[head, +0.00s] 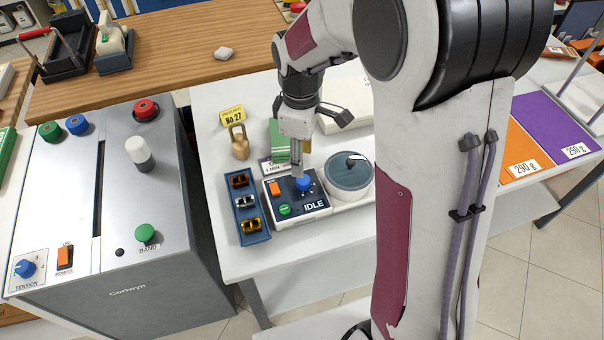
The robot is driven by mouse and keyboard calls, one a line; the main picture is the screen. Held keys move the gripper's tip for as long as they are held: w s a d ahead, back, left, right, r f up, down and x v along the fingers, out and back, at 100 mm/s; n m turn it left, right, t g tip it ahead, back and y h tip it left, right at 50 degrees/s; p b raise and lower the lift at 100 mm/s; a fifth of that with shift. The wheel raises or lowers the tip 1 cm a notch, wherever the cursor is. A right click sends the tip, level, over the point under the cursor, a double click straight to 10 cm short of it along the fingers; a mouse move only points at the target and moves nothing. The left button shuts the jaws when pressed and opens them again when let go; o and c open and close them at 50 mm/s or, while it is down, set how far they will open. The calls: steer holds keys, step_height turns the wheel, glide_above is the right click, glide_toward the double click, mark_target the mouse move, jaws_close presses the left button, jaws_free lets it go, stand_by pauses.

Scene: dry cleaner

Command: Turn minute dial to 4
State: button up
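The minute dial (303,183) is a small blue knob on the dark top panel of a white machine (345,203). White marks surround the dial, but its setting is too small to read. My gripper (298,168) points down just above and behind the dial; whether it touches the dial is unclear. Its fingers overlap in this view, so their opening cannot be told. A card (272,167) behind the panel appears to read 4 MIN, partly hidden. The panel display (313,206) reads IDLE.
An orange switch (274,188) and green button (284,209) sit left of the dial. A round lidded pot (348,172) is close on the right. A blue tray (256,238) with several small clips lies left. A padlock-shaped tan object (240,148) stands behind.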

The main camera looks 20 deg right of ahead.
mark_target(303, 182)
steer(key=shift+f, duration=0.1)
steer(key=shift+w+f, duration=0.1)
steer(key=shift+f, duration=3.7)
steer(key=c, duration=1.1)
